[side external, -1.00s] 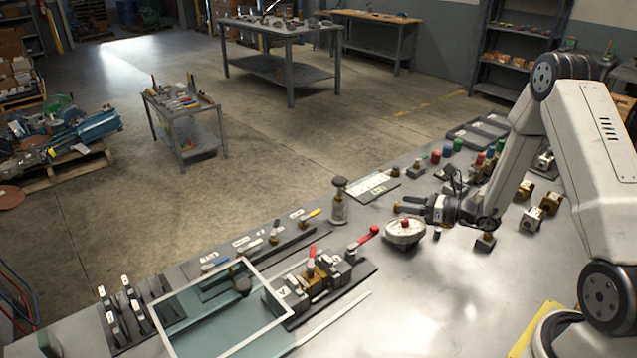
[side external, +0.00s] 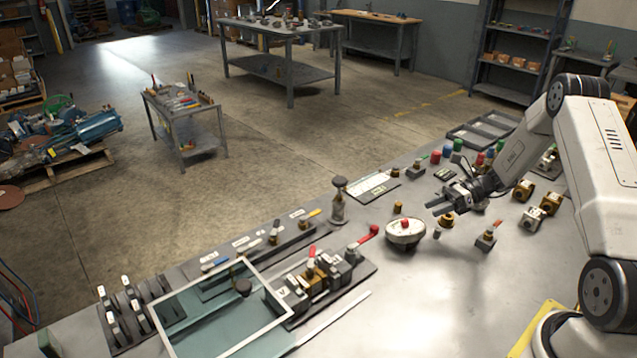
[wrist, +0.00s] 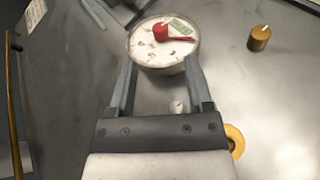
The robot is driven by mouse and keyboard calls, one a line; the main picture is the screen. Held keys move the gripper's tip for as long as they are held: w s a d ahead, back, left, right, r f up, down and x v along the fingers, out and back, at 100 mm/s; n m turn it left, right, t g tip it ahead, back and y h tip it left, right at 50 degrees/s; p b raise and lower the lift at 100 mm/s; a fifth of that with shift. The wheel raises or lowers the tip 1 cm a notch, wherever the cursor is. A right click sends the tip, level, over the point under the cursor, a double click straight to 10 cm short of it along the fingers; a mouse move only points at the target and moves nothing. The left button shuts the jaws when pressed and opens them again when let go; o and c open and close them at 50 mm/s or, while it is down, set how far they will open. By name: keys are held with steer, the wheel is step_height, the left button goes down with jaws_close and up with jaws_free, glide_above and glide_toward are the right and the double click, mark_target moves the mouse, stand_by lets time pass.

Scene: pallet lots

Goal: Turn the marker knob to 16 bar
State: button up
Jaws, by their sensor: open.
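The round white dial gauge (side external: 405,236) rests on the bench, face up, left of and below my gripper in the side view. The red marker knob (side external: 405,223) stands up from its face. In the wrist view the gauge (wrist: 150,60) lies just beyond my fingertips, with the red knob (wrist: 160,32) near the face's upper middle and a red pointer line and small label beside it. The scale numbers are too small to read. My gripper (side external: 432,208) is open and empty, above the bench, apart from the knob; its fingers also show in the wrist view (wrist: 160,68).
A small brass fitting (side external: 397,207) stands behind the gauge. A grey metal cylinder (side external: 339,204) stands to its left, and a valve block with a red lever (side external: 367,233) is nearby. The bench in front of the gauge is clear.

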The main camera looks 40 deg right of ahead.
mark_target(407, 220)
steer(key=shift+x, duration=3.95)
jaws_close()
